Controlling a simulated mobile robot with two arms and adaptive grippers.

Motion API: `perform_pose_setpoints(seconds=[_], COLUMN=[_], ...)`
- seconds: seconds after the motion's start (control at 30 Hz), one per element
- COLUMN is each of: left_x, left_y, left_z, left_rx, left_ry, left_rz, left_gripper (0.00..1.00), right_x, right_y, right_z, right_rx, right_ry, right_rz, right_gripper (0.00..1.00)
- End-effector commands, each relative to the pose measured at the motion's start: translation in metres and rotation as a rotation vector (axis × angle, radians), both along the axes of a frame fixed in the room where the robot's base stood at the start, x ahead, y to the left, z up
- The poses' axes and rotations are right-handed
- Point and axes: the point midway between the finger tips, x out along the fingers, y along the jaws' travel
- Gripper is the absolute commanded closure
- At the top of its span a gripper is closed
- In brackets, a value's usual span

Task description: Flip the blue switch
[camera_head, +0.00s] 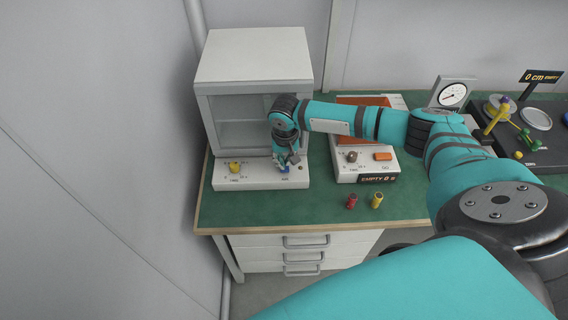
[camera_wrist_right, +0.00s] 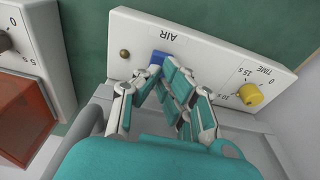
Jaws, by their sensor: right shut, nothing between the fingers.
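The blue switch (camera_wrist_right: 158,58) sits on the white control panel (camera_wrist_right: 205,45), beside the AIR label. In the head view the blue switch (camera_head: 284,169) shows only in part below my right gripper (camera_head: 287,164). In the right wrist view my right gripper (camera_wrist_right: 163,68) is shut and empty, with its fingertips right at the switch. I cannot tell whether they touch it or which way the switch is tipped. My left gripper is not in view.
A yellow TIME knob (camera_head: 235,167) is on the same panel, below a white cabinet (camera_head: 255,60). To the right stands a second device with an orange button (camera_head: 382,156).

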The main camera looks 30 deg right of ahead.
Motion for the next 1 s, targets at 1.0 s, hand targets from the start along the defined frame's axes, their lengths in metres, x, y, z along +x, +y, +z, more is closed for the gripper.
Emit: perform_pose_setpoints(seconds=[1.0], left_x=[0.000], left_y=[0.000], left_z=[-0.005], left_rx=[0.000], left_ry=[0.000], left_rz=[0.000], left_gripper=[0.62], right_x=[0.000], right_y=[0.000], right_z=[-0.012], right_rx=[0.000], right_ry=[0.000], right_rz=[0.000], right_gripper=[1.00])
